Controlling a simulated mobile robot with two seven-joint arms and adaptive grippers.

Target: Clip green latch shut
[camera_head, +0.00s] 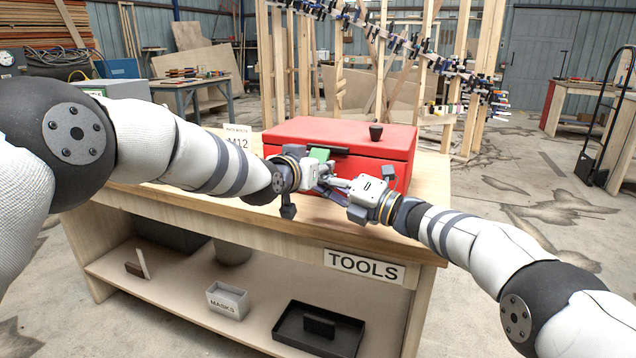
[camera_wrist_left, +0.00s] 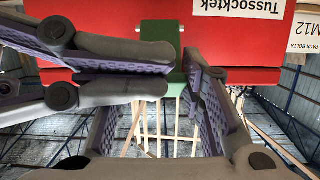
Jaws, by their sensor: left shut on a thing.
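In the left wrist view, which shows the box upside down, the latch (camera_wrist_left: 160,30) has a dark green part against the red front and a lighter green part beside the finger. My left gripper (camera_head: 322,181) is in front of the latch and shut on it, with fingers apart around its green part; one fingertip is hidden. My right gripper (camera_wrist_left: 172,74) reaches in from the side, its fingers close together and no object visible between them, overlapping my left gripper's finger.
The toolbox stands on a wooden workbench (camera_head: 210,205) with a TOOLS label. A small dark knob (camera_head: 376,132) is on the lid. The shelf below holds a MASKS bin (camera_head: 228,300) and a black tray (camera_head: 318,330).

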